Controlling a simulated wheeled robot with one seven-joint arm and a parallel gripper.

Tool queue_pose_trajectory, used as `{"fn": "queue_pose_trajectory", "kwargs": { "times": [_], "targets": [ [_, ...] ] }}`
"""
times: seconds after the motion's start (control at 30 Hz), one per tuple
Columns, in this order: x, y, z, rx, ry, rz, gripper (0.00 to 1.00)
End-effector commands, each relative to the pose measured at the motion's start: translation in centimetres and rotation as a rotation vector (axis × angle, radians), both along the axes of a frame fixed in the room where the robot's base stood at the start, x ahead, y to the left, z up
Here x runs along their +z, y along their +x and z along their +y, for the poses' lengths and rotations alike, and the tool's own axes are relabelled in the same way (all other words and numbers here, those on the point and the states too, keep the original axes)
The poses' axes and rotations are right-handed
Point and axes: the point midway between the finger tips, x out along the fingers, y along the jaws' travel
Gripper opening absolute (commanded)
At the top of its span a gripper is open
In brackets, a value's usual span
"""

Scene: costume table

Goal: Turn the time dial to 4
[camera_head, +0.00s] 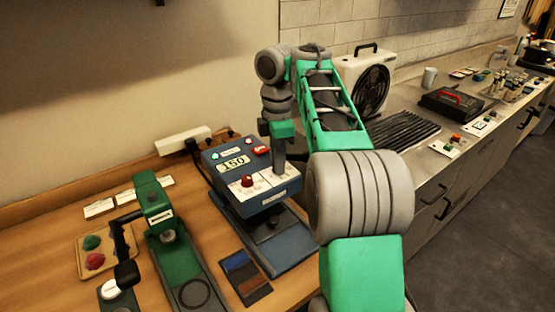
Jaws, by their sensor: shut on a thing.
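A blue press machine (262,207) stands on the wooden table, with a display (233,163) reading 150. Its front panel carries a red dial (247,181) on a white plate at left. A second white plate lies to the right of it, partly behind my gripper (279,174). My gripper points straight down onto this right-hand plate, with its fingers shut on the time dial there. The fingers hide that dial, so its pointer and setting cannot be read.
A green press (157,205) with a black handle stands at left. A mat with green and red pieces (92,251), a dark swatch card (243,276) and a power strip (184,139) lie nearby. A fan heater (366,85) stands behind my arm.

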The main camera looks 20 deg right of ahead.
Motion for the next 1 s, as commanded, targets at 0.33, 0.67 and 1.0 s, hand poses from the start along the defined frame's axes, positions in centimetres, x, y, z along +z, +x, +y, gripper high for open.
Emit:
{"fn": "queue_pose_trajectory", "kwargs": {
  "times": [0.33,0.67,1.0],
  "targets": [
    [-0.05,-0.01,0.0,0.044,0.0,0.001,0.0],
    [-0.05,-0.01,0.0,0.043,0.0,0.001,0.32],
    [-0.02,0.0,0.0,0.043,0.0,0.0,0.48]
  ]
}}
